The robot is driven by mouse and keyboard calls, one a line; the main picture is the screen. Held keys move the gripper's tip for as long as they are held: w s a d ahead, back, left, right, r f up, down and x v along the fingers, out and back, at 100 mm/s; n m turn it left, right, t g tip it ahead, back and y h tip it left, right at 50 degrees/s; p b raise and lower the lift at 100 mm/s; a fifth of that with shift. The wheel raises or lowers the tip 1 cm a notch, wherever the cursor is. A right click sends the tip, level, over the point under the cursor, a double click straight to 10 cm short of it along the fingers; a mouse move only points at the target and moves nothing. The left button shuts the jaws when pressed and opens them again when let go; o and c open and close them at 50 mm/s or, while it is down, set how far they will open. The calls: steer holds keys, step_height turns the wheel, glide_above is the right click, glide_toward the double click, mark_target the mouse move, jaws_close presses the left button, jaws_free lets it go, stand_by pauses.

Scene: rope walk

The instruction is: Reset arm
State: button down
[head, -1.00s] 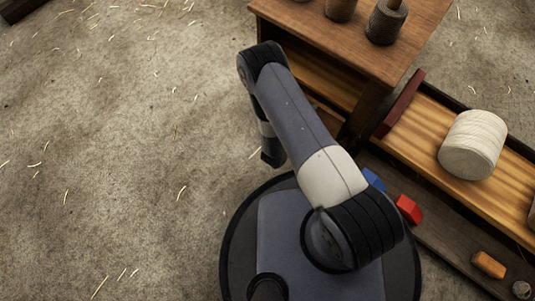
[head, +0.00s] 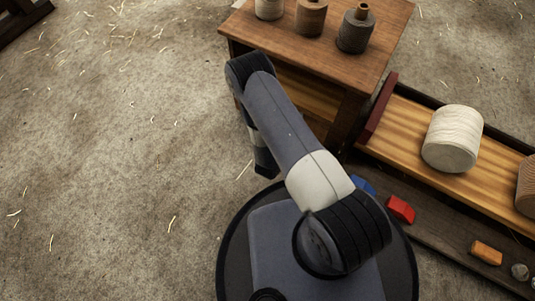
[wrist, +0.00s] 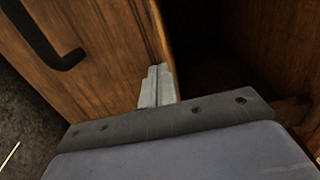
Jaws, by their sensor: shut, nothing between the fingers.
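My gripper (wrist: 157,86) shows in the wrist view as two pale grey fingers, closed together with nothing between them. Behind the fingertips are a brown wooden panel (wrist: 110,45) with a dark bent handle (wrist: 45,40) and, to the right, a dark opening. I cannot tell whether the fingertips touch the wood.
The wooden cabinet (head: 375,25) carries several spools (head: 355,32). A long shelf (head: 400,125) at right holds a white spool (head: 453,138). Blue (head: 363,186), red (head: 400,208) and orange (head: 486,252) blocks lie below it. Straw-strewn floor (head: 110,150) at left is open.

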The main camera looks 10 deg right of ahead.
step_height(320, 180, up, 10)
steer(key=p, duration=0.3)
steer(key=shift+p, duration=0.4)
steer(key=shift+f, duration=0.1)
step_height(320, 180, down, 7)
steer(key=b, duration=0.3)
steer(key=shift+w+d+f, duration=0.15)
steer(key=shift+w+f, duration=0.05)
